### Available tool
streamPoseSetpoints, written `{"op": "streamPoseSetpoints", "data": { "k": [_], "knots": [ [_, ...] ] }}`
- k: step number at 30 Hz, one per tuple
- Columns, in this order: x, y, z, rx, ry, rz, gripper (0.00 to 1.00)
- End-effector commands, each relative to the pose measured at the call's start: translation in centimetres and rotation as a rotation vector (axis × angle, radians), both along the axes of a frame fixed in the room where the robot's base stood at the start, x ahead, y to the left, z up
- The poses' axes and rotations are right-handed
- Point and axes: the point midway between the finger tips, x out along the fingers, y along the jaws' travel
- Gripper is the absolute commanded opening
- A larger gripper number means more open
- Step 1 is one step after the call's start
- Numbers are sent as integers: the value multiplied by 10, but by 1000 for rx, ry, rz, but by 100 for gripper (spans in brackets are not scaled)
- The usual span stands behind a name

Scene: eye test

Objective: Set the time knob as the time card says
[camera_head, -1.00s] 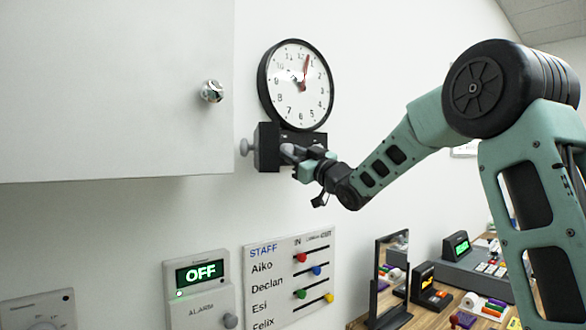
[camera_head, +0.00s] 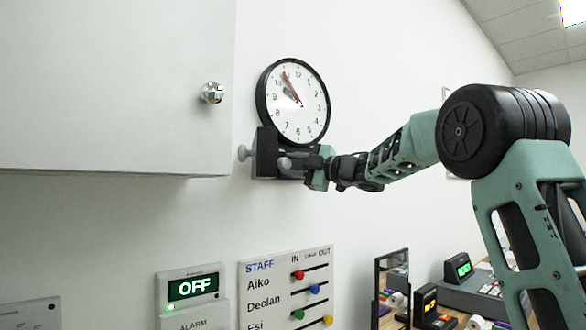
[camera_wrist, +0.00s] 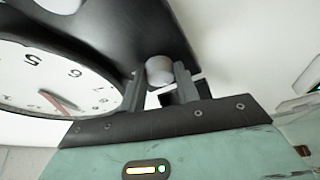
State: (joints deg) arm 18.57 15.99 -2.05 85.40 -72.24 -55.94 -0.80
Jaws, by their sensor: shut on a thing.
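A round white wall clock with a black rim (camera_head: 296,122) hangs above a black box (camera_head: 266,150); part of it also shows in the wrist view (camera_wrist: 45,80). Its long red hand points near 11, and a shorter hand points near 10. A grey knob (camera_head: 243,152) sticks out of the box's left side. Another grey knob (camera_head: 284,163) is on its front, at my gripper (camera_head: 308,167). In the wrist view, my gripper (camera_wrist: 161,80) is shut on this front knob (camera_wrist: 160,70). I cannot make out a time card or any knob label.
A white cabinet door with a metal knob (camera_head: 212,92) is at the left. Below are an alarm panel reading OFF (camera_head: 193,288) and a staff board with coloured sliders (camera_head: 288,290). A desk with a mirror (camera_head: 391,285) and devices with displays (camera_head: 460,268) is at lower right.

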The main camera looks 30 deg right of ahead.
Motion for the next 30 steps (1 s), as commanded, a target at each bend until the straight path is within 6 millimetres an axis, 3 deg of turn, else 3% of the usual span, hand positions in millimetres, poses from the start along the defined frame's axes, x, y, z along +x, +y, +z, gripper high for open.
{"op": "streamPoseSetpoints", "data": {
  "k": [12,30],
  "knots": [
    [0,0,3,-265,-51,2,9],
    [0,0,3,-338,-65,2,9]
  ]
}}
